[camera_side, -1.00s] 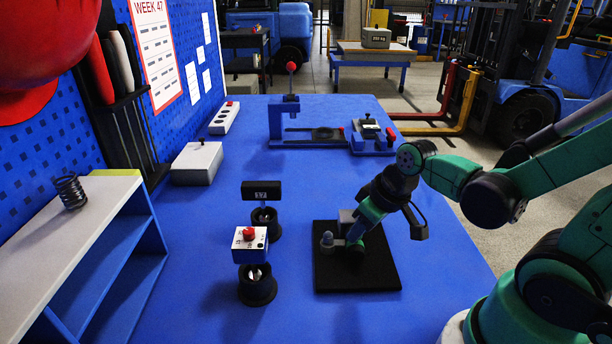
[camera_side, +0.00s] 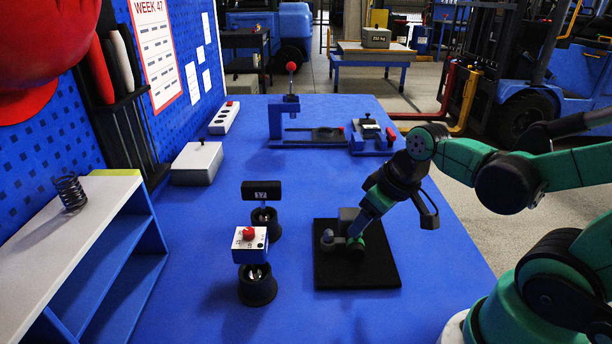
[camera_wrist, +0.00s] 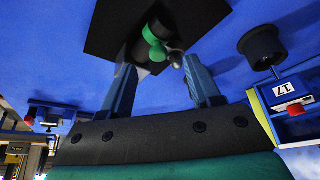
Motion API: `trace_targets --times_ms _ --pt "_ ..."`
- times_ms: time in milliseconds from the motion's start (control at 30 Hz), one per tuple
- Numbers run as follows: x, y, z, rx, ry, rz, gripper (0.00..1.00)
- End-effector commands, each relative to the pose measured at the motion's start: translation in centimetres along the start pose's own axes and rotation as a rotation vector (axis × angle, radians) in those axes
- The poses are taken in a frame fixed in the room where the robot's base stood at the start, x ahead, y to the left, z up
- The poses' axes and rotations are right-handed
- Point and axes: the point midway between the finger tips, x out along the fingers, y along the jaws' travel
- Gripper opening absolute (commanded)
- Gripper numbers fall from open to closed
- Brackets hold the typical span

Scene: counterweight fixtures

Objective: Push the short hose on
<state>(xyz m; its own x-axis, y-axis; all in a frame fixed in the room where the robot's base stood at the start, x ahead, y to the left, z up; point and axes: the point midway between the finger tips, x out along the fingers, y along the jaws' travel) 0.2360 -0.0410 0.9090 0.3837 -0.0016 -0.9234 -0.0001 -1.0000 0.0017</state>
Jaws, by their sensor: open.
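A short green piece, which looks like the hose (camera_side: 355,243), is low on the black base plate (camera_side: 330,277), beside a small grey rounded fitting (camera_side: 327,239) and a dark grey block (camera_side: 347,214). My gripper (camera_side: 359,233) reaches down to it from the upper right, tilted. In the wrist view, the blue fingers (camera_wrist: 160,64) are spread apart, with the green hose (camera_wrist: 154,46) and the grey fitting (camera_wrist: 175,57) just beyond the tips, roughly between them. Whether the hose sits on the fitting is unclear, and whether a finger touches it is hidden.
A grey box (camera_side: 197,162) and a blue clamp fixture (camera_side: 284,118) are farther back. A coil spring (camera_side: 70,192) stands on the left shelf.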

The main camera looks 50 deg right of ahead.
Motion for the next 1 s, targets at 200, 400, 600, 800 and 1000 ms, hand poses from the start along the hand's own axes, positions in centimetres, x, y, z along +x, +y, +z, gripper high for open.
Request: trace_targets --times_ms 200,400,600,800,1000 --pt "-1.9 0.0 0.0 0.001 0.000 0.001 0.56" --pt "-2.8 0.0 0.0 0.001 0.001 0.001 0.56" --pt "-3.1 0.0 0.0 0.001 0.001 0.001 0.56" --pt "-3.1 0.0 0.0 0.000 0.002 0.001 0.56" --pt "-3.6 -2.5 -2.5 -0.011 0.131 0.009 0.56"
